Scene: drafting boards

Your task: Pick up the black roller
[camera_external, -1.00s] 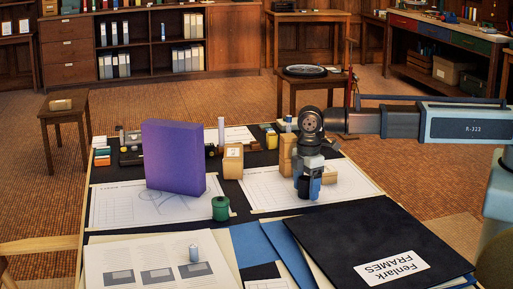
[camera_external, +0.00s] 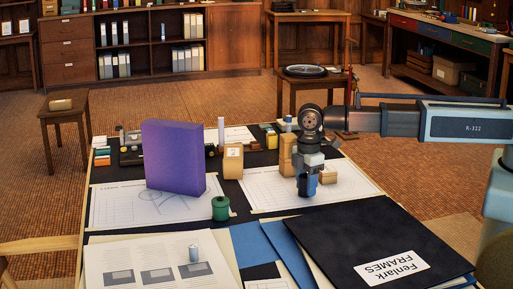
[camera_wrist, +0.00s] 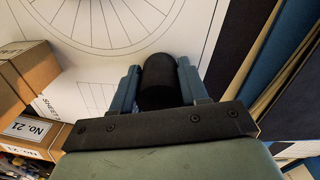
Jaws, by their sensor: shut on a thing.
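The black roller (camera_wrist: 158,84) is a dark cylinder between the two blue fingers of my gripper (camera_wrist: 157,68) in the wrist view. The fingers are shut on it, one on each side. In the external view my gripper (camera_external: 308,186) points down at the right-hand drawing sheet, low over the table. The fingers hide most of the roller there, and I cannot tell whether it touches the sheet.
Cardboard boxes (camera_wrist: 25,75) stand close to the left in the wrist view. A purple block (camera_external: 174,158), a small box (camera_external: 233,161) and a green spool (camera_external: 221,208) stand left of my gripper. A black folder (camera_external: 380,240) lies in front.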

